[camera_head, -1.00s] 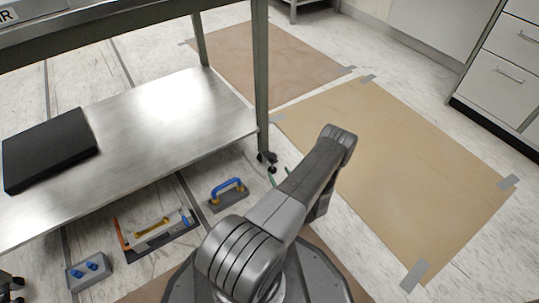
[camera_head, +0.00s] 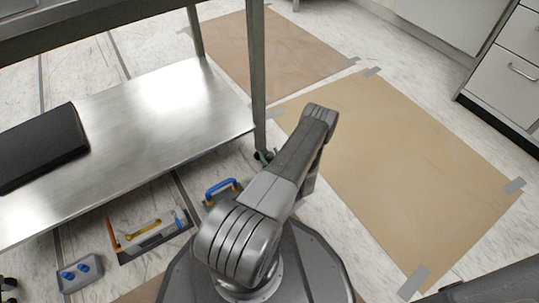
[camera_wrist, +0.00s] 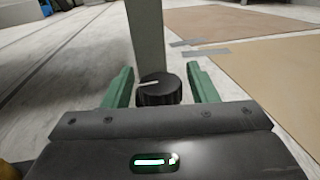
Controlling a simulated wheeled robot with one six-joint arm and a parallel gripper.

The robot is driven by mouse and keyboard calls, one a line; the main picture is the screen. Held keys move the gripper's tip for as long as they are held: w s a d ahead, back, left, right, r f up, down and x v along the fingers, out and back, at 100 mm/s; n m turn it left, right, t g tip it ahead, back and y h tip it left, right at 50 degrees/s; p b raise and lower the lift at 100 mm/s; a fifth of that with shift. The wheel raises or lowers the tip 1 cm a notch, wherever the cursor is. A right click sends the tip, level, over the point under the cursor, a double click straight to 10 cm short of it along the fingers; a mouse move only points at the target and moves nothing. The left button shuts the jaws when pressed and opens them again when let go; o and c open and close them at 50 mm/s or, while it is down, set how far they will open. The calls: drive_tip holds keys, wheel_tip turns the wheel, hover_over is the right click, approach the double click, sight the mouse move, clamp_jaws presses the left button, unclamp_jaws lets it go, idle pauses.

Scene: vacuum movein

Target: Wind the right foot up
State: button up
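The right foot is a black ribbed knob (camera_wrist: 158,92) with a white mark on top, at the bottom of a grey table leg (camera_wrist: 147,38) in the wrist view. My gripper (camera_wrist: 159,72) is open, with one green finger on each side of the knob. Gaps show between the knob and both fingers, so it is not gripped. In the head view the same leg (camera_head: 258,80) stands just beyond my arm. The green fingertips (camera_head: 265,156) show at its base, and my arm hides most of the gripper.
The steel lower shelf (camera_head: 165,120) carries a black case (camera_head: 40,147). On the floor are a blue-handled tool (camera_head: 221,190), a tool tray (camera_head: 150,235) and a grey box with blue knobs (camera_head: 80,272). Taped brown sheets (camera_head: 400,160) cover open floor at right.

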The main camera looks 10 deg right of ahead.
drive_tip(key=c, duration=0.7)
drive_tip(key=shift+n+y, duration=0.4)
drive_tip(key=shift+y, duration=0.2)
drive_tip(key=n+g+y, duration=0.2)
drive_tip(key=n+y, duration=0.1)
drive_tip(key=y, duration=0.1)
drive_tip(key=shift+d, duration=0.1)
drive_tip(key=n+g+y, duration=0.3)
drive_tip(key=y, duration=0.2)
drive_tip(key=shift+n, duration=0.3)
drive_tip(key=n+g+y, duration=0.2)
drive_tip(key=n+g, duration=0.1)
drive_tip(key=g, duration=0.1)
drive_tip(key=n+g+y, duration=0.2)
drive_tip(key=n+g, duration=0.1)
drive_tip(key=g, duration=0.2)
drive_tip(key=shift+y, duration=0.3)
drive_tip(key=shift+n+g, duration=0.3)
drive_tip(key=shift+n, duration=0.1)
drive_tip(key=o, duration=1)
drive_tip(key=shift+c, duration=0.2)
